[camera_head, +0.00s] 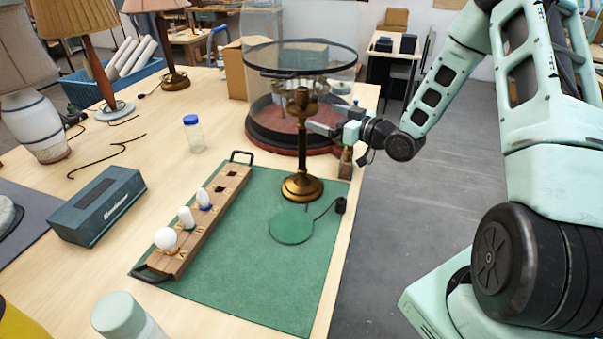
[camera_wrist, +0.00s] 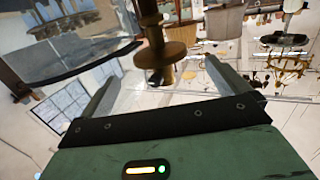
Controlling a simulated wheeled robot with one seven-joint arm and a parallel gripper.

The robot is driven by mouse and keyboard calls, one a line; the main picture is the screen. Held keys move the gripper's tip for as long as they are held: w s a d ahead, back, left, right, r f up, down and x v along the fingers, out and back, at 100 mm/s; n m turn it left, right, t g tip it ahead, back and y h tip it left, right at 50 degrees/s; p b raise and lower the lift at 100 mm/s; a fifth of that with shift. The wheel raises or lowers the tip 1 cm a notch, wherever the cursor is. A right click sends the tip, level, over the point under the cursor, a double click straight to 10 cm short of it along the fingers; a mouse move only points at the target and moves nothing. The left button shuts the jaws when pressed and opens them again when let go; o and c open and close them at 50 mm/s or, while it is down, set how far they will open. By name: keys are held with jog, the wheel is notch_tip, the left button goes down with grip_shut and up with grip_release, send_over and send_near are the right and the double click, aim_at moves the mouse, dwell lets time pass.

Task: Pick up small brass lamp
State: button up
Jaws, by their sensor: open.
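The small brass lamp (camera_head: 302,150) stands upright on the green mat (camera_head: 265,265), with a round base and a thin dark stem. In the wrist view my gripper (camera_wrist: 162,68) is open, one finger on each side. The lamp's brass fitting (camera_wrist: 160,54) shows between the fingers, with gaps on both sides. I cannot tell how deep the stem sits between them.
A dark-rimmed glass disc (camera_head: 300,57) appears above the lamp. Close behind stands a glass dome on a round wooden base (camera_head: 262,132). A wooden bulb rack (camera_head: 222,205) lies left on the mat. Farther left are a grey box (camera_head: 98,205) and a small jar (camera_head: 194,135).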

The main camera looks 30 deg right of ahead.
aim_at(306, 109)
jog(key=p+x, duration=0.1)
jog(key=x, duration=0.3)
jog(key=shift+w+a, duration=0.1)
jog(key=p+x, duration=0.4)
jog(key=shift+w+r, duration=0.1)
jog(key=shift+w, duration=0.15)
jog(key=shift+w+a, duration=0.15)
jog(key=shift+w, duration=0.2)
jog(key=shift+f, duration=0.2)
jog(key=c, duration=1.9)
jog(key=shift+r, duration=0.2)
jog(key=shift+c, duration=0.2)
